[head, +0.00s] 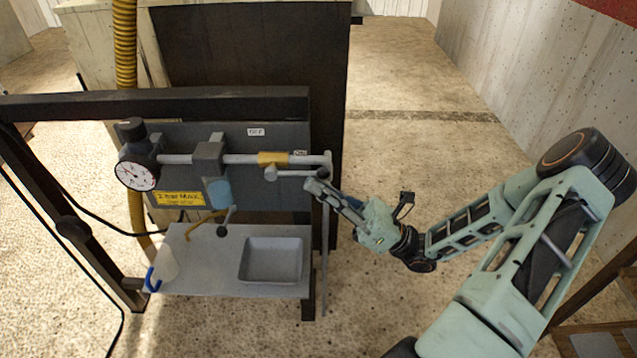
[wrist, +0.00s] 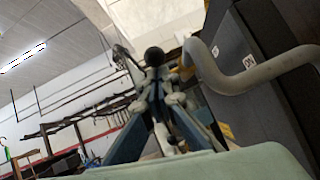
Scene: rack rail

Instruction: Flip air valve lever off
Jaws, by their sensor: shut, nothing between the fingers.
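The air valve (head: 272,158) is a yellow body on a grey pipe in front of a dark panel. Its grey lever (head: 295,173) points right, below the ON label (head: 300,153); the OFF label (head: 256,131) is up and left. The lever's dark ball knob (head: 323,173) is at its right end. My gripper (head: 314,186) is shut and empty, just below the knob in the head view. In the wrist view the knob (wrist: 154,56) shows just beyond my closed fingertips (wrist: 156,78); I cannot tell whether they touch.
The pipe bends down at the panel's right edge, close to my fingers; it also shows in the wrist view (wrist: 215,75). A pressure gauge (head: 136,174) and blue bowl (head: 218,192) are left. A shelf (head: 215,280) with a grey tray (head: 247,262) lies below. Floor on the right is open.

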